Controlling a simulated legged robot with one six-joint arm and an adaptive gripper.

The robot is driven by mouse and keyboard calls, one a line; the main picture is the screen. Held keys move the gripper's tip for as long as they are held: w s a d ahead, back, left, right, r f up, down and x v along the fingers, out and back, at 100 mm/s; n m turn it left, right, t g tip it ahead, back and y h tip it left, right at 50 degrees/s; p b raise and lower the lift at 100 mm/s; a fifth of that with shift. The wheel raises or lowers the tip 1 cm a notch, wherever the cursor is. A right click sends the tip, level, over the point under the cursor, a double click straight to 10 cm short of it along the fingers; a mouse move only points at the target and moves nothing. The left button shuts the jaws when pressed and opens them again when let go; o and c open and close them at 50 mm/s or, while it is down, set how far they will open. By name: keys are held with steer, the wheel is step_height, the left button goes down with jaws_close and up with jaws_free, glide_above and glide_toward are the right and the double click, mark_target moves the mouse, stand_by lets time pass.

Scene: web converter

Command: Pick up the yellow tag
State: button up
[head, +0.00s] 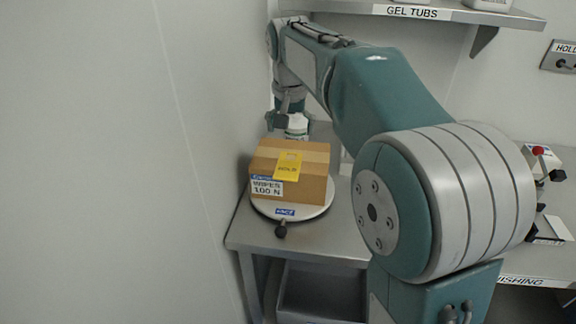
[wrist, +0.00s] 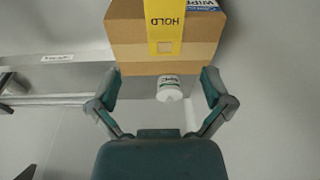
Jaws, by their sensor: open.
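The yellow tag (head: 288,166) lies on top of a cardboard box and hangs over its front edge in the head view. In the wrist view the yellow tag (wrist: 164,28) shows the word HOLD. The box (head: 316,188) has a WIPES label and sits on a round white turntable (head: 312,211). My gripper (head: 288,124) is behind the box in the head view. In the wrist view my gripper (wrist: 161,82) has its fingers spread wide, with nothing between them touching, and the box (wrist: 200,50) lies beyond the fingertips.
A white tub (head: 298,127) stands behind the box; it also shows between my fingers in the wrist view (wrist: 169,88). A wall (head: 120,160) rises close on the left. A shelf marked GEL TUBS (head: 430,12) hangs above. A grey bin (head: 318,292) is below the table (head: 340,243).

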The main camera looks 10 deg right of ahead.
mark_target(288, 165)
steer(key=shift+g, duration=0.3)
steer(key=w+f, duration=0.1)
steer(key=f, duration=0.3)
steer(key=w+f, duration=0.1)
steer(key=f, duration=0.2)
steer(key=w+f, duration=0.2)
steer(key=f, duration=0.2)
steer(key=shift+d+f, duration=0.2)
steer(key=shift+f, duration=0.1)
steer(key=shift+f, duration=0.2)
steer(key=c, duration=0.6)
